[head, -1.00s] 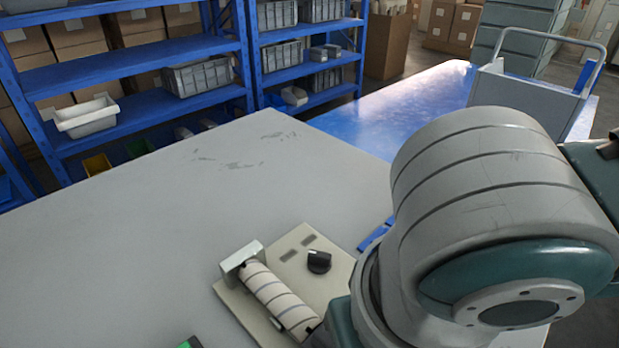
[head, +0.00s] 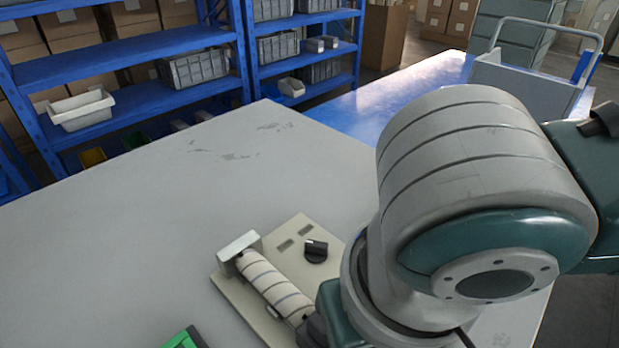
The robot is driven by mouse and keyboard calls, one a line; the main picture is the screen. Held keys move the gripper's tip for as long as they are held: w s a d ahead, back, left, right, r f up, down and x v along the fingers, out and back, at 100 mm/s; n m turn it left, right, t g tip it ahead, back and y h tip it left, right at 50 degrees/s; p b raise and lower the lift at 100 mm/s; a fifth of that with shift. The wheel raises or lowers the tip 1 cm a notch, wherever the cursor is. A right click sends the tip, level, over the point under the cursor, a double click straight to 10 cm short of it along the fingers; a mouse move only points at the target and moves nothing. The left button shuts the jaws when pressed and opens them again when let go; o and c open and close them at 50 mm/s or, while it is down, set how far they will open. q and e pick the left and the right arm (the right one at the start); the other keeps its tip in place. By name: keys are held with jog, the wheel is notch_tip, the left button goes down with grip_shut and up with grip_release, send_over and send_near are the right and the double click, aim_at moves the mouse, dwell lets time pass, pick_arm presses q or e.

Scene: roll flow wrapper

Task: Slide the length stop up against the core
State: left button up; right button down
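A striped off-white roll (head: 273,285), which looks like the core, lies on a beige base plate (head: 240,301). A pale metal block (head: 239,252) stands at the roll's far end; I cannot tell whether it is the length stop. A black knob (head: 316,250) sits on the plate right of the roll. My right arm covers the plate's near right part. A dark part of it is at the roll's near end, and whether it touches cannot be told. The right gripper's fingers cannot be made out. My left gripper is not in view.
The grey table (head: 130,240) is clear left of and behind the plate. A green and black thing (head: 185,338) is cut off by the bottom edge. Blue shelving (head: 120,70) with bins stands behind. A blue surface (head: 350,115) and a cart (head: 525,85) are beyond the table.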

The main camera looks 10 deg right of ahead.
jog(key=shift+s+d+f, duration=0.25)
jog(key=shift+d+f, duration=0.15)
jog(key=shift+f, duration=0.1)
jog(key=shift+p, duration=0.35)
dwell(0.3)
jog(key=shift+r, duration=0.15)
jog(key=shift+s+r+p, duration=0.15)
jog(key=shift+r+p, duration=0.3)
jog(key=shift+p, duration=0.3)
jog(key=shift+a+r+p, duration=0.2)
jog(key=shift+r+p, duration=0.8)
jog(key=shift+p, duration=0.2)
notch_tip(320, 180, up, 5)
jog(key=p, duration=0.7)
jog(key=shift+r, duration=0.2)
